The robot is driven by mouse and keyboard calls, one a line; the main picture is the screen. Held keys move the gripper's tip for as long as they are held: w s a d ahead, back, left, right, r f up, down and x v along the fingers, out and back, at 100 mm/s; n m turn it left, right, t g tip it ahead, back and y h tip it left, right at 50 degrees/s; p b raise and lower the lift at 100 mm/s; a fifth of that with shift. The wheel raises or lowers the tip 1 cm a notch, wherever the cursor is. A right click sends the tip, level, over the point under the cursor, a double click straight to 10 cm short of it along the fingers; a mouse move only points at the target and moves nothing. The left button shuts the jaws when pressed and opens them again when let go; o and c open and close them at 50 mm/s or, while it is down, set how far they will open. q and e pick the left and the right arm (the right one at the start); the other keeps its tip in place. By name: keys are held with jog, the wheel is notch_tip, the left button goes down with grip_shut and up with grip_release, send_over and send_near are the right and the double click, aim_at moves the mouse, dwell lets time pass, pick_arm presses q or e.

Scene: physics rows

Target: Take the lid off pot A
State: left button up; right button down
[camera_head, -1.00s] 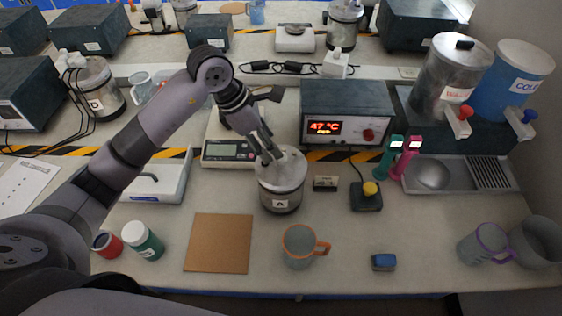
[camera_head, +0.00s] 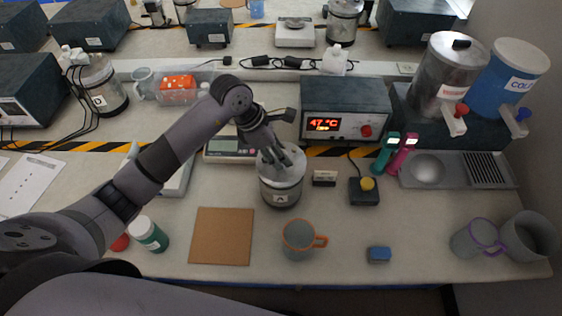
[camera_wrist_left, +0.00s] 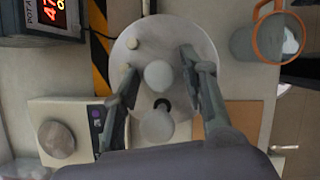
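Pot A (camera_head: 280,194) is a steel pot with a dark band marked "A", standing upright on the bench in the head view. Its pale round lid (camera_head: 295,172) is on top; the lid also fills the middle of the left wrist view (camera_wrist_left: 190,35). My left gripper (camera_head: 274,160) is over the lid, pointing down. In the left wrist view its two fingers (camera_wrist_left: 158,66) are apart, one on each side of a pale round knob (camera_wrist_left: 158,74), with gaps showing beside it. Whether the fingertips touch the lid cannot be told. My right gripper is not in view.
A brown square mat (camera_head: 221,237) lies clear at the front left of the pot. An orange-handled mug (camera_head: 298,240) stands just in front. The heater box showing 47 °C (camera_head: 346,112) is behind right, and a scale (camera_head: 222,147) is behind left.

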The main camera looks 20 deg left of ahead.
pick_arm(q)
grip_shut()
dwell(0.6)
